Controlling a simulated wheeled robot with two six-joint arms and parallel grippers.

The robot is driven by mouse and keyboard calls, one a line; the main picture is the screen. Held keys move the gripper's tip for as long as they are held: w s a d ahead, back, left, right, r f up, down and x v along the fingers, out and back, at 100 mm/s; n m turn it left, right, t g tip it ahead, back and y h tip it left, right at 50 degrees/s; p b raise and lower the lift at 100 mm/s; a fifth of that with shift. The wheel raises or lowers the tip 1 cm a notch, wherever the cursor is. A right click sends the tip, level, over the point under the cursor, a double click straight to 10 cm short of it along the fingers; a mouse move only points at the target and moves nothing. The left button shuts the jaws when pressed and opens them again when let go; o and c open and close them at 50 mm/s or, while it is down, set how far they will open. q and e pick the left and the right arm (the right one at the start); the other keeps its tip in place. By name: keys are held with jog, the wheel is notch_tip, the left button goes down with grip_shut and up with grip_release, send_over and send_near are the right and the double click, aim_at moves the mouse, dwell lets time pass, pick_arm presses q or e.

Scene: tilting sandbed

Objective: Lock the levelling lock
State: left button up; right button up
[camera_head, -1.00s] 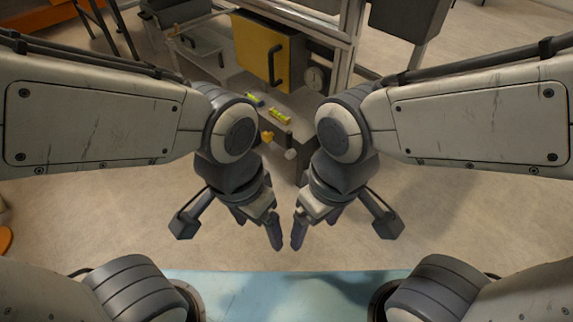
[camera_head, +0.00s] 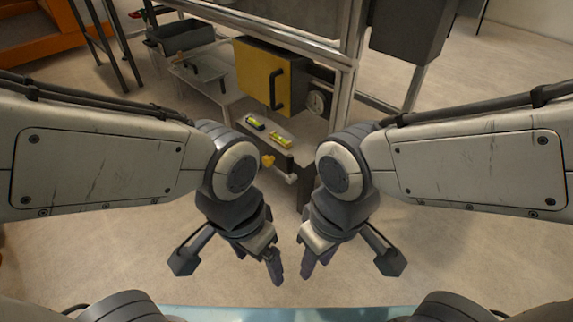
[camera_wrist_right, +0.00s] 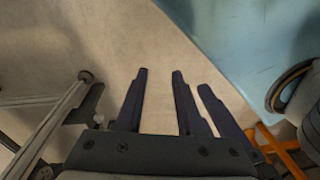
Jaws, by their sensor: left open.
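A yellow knob (camera_head: 268,160) and a pale-tipped lever (camera_head: 291,179) sit on the front of the bench-like unit; I cannot tell which one is the levelling lock. Two small yellow-green spirit levels (camera_head: 281,140) lie on the top just behind them. My left gripper (camera_head: 273,270) is open and empty, pointing down in front of the unit. My right gripper (camera_head: 311,265) hangs beside it, apart from the unit. In the right wrist view its fingers (camera_wrist_right: 160,85) stand apart with nothing between them.
A yellow panel with a black handle (camera_head: 262,75) and a round dial (camera_head: 317,102) stand behind the spirit levels. A metal frame post (camera_head: 345,90) rises at the right. A grey box (camera_head: 408,35) hangs at the upper right. Bare floor (camera_head: 440,250) lies around.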

jog(key=shift+r+p, duration=0.55)
jog(key=shift+r, duration=0.15)
grip_shut()
pick_arm(q)
notch_tip(320, 180, up, 17)
jog(key=p, duration=1.5)
jog(key=shift+f, duration=0.15)
pick_arm(e)
notch_tip(320, 180, up, 15)
jog(key=shift+r, duration=0.15)
pick_arm(q)
jog(key=shift+c, duration=0.3)
